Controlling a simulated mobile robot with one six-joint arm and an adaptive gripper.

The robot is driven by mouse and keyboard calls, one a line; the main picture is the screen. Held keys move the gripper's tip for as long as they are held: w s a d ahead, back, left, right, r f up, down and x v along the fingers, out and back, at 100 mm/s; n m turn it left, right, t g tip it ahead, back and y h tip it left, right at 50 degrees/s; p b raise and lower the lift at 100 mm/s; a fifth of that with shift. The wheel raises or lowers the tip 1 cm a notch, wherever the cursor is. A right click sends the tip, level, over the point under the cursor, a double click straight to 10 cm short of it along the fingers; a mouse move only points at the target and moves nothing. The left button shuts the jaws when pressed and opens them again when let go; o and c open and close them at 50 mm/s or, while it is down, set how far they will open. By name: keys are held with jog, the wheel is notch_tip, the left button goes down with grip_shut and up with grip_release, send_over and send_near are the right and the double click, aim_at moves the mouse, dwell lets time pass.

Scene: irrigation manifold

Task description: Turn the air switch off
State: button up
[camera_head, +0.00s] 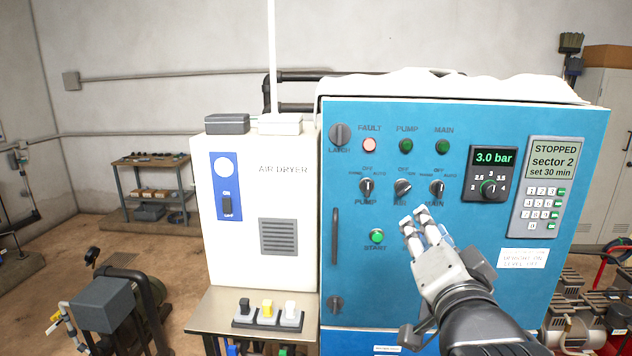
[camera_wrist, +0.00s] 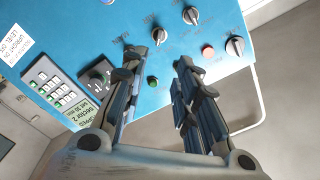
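The air switch (camera_head: 402,187) is a dark rotary knob, the middle one of three in a row on the blue control panel (camera_head: 350,270). Its handle is tilted, with one end toward the upper right, while the two beside it stand near upright. My gripper (camera_head: 415,217) is just below and right of it, fingers apart with nothing between them. In the wrist view, the air switch (camera_wrist: 159,35) shows beyond the gap between the fingertips (camera_wrist: 160,62). The fingers do not appear to touch it.
The pump switch (camera_head: 367,187) and main switch (camera_head: 437,188) flank it closely. A green start button (camera_head: 377,236) is below. A pressure dial (camera_head: 488,187) and keypad (camera_head: 543,207) are to the right. A white air dryer (camera_head: 260,215) stands left.

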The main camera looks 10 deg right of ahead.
jog(key=p, duration=0.8)
send_near(404, 191)
jog(key=p+x, duration=0.1)
jog(key=x, duration=0.8)
jog(key=shift+w, duration=0.15)
grip_shut()
